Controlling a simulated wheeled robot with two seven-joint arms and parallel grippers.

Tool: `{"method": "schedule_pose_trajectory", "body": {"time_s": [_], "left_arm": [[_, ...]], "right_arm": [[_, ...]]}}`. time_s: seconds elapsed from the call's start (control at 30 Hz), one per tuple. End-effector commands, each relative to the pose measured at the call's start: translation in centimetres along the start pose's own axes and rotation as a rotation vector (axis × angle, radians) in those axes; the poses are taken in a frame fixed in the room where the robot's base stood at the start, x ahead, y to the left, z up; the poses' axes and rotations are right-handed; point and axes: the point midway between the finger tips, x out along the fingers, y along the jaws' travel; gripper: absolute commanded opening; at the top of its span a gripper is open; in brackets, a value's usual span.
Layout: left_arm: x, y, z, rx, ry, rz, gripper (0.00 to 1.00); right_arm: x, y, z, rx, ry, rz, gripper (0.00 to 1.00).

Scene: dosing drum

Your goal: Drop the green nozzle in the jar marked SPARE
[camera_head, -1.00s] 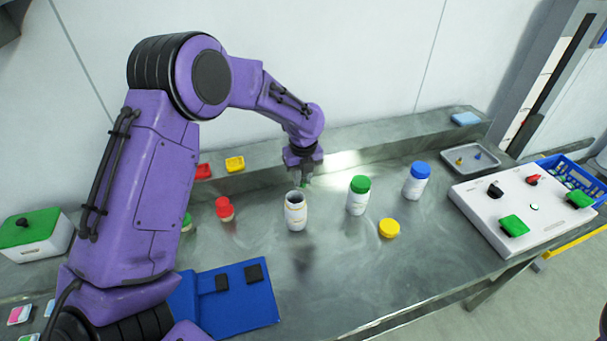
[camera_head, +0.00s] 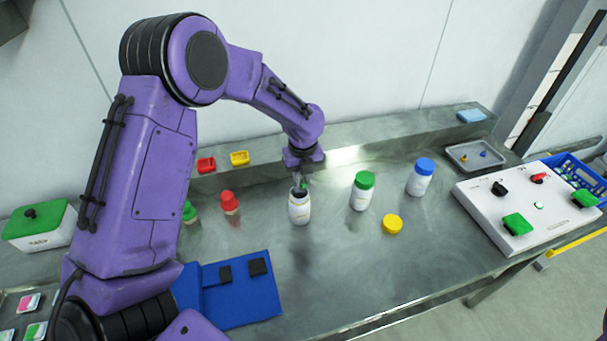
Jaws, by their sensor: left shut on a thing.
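My left gripper (camera_head: 300,179) points down at the mouth of an open white jar (camera_head: 299,211). It is shut on the small green nozzle (camera_head: 303,186), which shows only as a bit of green at the jar's rim. I cannot tell how far it is inside the mouth. The writing on the jar is too small to read. A white jar with a green lid (camera_head: 362,192) and one with a blue lid (camera_head: 420,178) stand to the right. A yellow lid (camera_head: 392,224) lies on the table. My right gripper is out of view.
A red-topped piece (camera_head: 229,201) and a green one (camera_head: 189,212), partly behind my arm, stand left of the open jar. A blue mat (camera_head: 238,305) lies in front. A white control box (camera_head: 525,205) and grey tray (camera_head: 462,160) are at right. The front middle of the table is clear.

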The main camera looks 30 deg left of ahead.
Motion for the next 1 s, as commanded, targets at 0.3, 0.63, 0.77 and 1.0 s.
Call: {"method": "schedule_pose_trajectory", "body": {"time_s": [0.3, 0.63, 0.77, 1.0], "left_arm": [[-0.1, 0.6, -0.5, -0.001, 0.000, -0.001, 0.00], [-0.1, 1.1, -1.0, 0.000, 0.000, -0.001, 0.00], [-0.1, 1.2, -1.1, 0.000, -0.001, -0.001, 0.00], [-0.1, 1.2, -1.1, 0.000, 0.000, -0.001, 0.00]], "right_arm": [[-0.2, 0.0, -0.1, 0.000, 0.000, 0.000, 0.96], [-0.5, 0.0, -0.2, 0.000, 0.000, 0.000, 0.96], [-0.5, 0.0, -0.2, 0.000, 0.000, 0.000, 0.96], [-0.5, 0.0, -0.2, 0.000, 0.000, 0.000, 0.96]]}}
